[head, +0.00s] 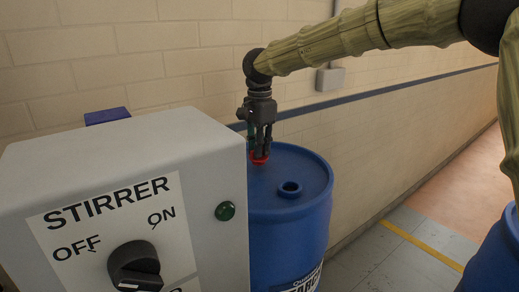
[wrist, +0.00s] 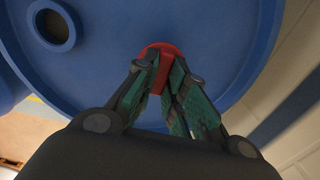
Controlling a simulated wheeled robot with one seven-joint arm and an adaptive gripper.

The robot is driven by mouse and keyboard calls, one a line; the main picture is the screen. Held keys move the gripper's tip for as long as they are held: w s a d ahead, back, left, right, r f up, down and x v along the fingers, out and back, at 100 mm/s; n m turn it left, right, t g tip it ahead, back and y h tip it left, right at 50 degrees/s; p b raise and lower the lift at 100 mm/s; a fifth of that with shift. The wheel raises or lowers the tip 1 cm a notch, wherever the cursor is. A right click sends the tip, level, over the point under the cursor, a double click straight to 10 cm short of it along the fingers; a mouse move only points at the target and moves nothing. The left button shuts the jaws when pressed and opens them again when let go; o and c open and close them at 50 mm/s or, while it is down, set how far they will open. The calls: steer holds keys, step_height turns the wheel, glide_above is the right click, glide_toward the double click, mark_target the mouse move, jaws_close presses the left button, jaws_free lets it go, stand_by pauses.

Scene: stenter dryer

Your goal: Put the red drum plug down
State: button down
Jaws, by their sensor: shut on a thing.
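The red drum plug (head: 260,158) is at the top of the blue drum (head: 310,172), behind the grey stirrer box in the head view. My gripper (head: 261,150) points down over the drum top, with its fingers shut on the plug. In the wrist view the red plug (wrist: 161,56) sits between the green-padded fingertips (wrist: 160,75), against the blue lid. I cannot tell whether the plug rests on the lid or is just above it. An open round bung hole (head: 290,188) shows on the lid, apart from the plug; it also shows in the wrist view (wrist: 52,27).
A grey stirrer control box (head: 215,160) with a black OFF/ON knob (head: 135,268) and a green button (head: 225,211) stands close in front, left of the drum. A pale block wall (head: 350,135) runs behind. Another blue drum (head: 495,255) is at the right edge.

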steer(key=shift+f, duration=0.8)
steer(key=shift+f, duration=0.1)
steer(key=c, duration=1.5)
jaws_free()
step_height(320, 180, up, 12)
steer(key=shift+r+b, duration=0.1)
steer(key=shift+b, duration=0.8)
